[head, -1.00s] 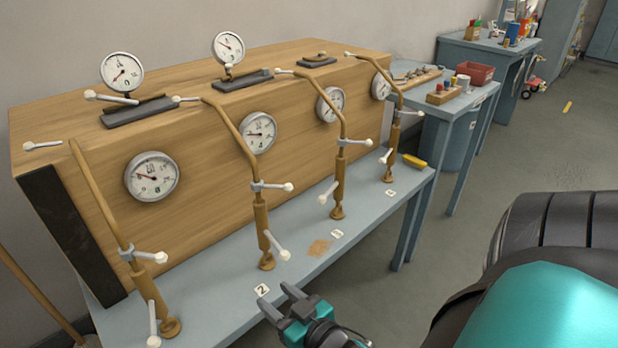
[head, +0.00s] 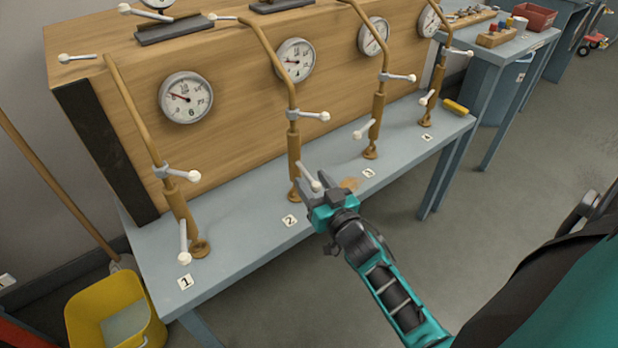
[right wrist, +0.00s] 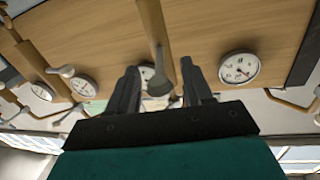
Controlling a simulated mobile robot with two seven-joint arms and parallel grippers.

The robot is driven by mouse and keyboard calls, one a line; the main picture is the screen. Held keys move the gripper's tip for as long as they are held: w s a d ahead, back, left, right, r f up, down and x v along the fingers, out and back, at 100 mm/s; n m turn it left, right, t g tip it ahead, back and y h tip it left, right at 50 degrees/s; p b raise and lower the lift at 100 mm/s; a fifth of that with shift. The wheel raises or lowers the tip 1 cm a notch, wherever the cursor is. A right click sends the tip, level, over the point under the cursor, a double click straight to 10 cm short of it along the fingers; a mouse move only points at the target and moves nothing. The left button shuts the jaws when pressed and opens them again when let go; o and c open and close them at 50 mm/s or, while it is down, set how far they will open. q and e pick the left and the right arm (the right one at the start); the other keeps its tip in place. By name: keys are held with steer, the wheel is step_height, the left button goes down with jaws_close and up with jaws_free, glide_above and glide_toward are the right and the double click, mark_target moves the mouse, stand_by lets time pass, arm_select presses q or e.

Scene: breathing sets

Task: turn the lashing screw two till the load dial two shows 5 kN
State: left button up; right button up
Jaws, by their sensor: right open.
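Lashing screw two (head: 294,150) is the wooden-brown upright post behind the card "2" (head: 290,221). It has an upper white-knobbed side handle (head: 314,116) and a lower handle (head: 309,175). My right gripper (head: 314,186) is open at the lower handle, with its fingers around the knob end; contact is unclear. In the right wrist view the knob (right wrist: 158,86) shows between the open fingers (right wrist: 162,92), with the post (right wrist: 154,30) beyond. The load dial (head: 295,60) beside this screw is white and round; its figures are too small to read surely. My left gripper is out of view.
Screw one (head: 175,200) stands left and two more screws right, all with protruding handles. The big wooden crate (head: 235,130) is close behind. A yellow bucket (head: 115,310) is on the floor at left. The bench front edge is mostly clear.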

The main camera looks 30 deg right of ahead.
mark_target(304, 170)
steer(key=shift+w+d, duration=0.15)
steer(key=shift+w, duration=1.15)
steer(key=shift+c, duration=0.2)
jaws_close()
